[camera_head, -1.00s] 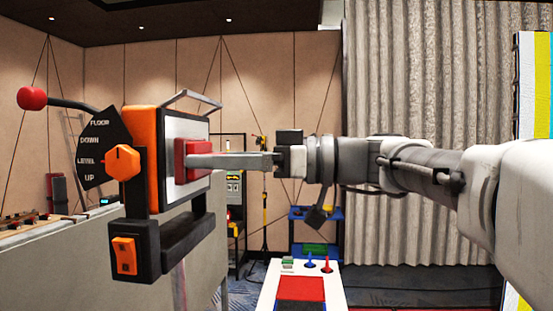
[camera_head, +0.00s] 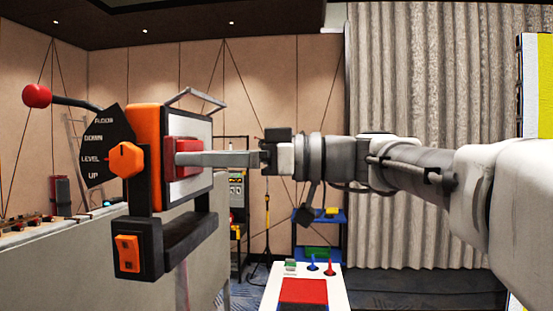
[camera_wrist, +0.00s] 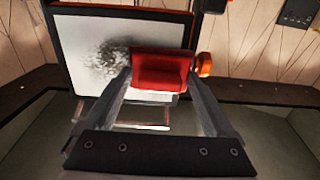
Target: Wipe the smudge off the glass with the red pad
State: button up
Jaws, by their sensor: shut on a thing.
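The red pad (camera_head: 184,146) is held at the tips of my gripper (camera_head: 182,158), in front of the white-looking glass (camera_head: 200,128) of an orange-framed unit. In the wrist view the pad (camera_wrist: 160,68) sits between the two fingers of my gripper (camera_wrist: 158,82). A dark grey speckled smudge (camera_wrist: 110,60) shows on the glass (camera_wrist: 75,35), just left of the pad and partly behind it. The head view shows the pad against or very close to the glass; I cannot tell if it touches. The smudge is hidden in the head view.
The unit carries an orange knob (camera_head: 126,160), a black level plate (camera_head: 98,147), a red-ball lever (camera_head: 37,96) and a black lower bracket (camera_head: 180,243). A grey panel (camera_head: 60,255) stands behind it. A white table (camera_head: 268,297) with a red area is lower centre. A grey curtain hangs right.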

jog(key=w+p, duration=0.1)
jog(key=w, duration=1)
jog(key=shift+w+d, duration=0.15)
jog(key=shift+d, duration=0.25)
dwell(0.4)
jog(key=shift+b, duration=0.35)
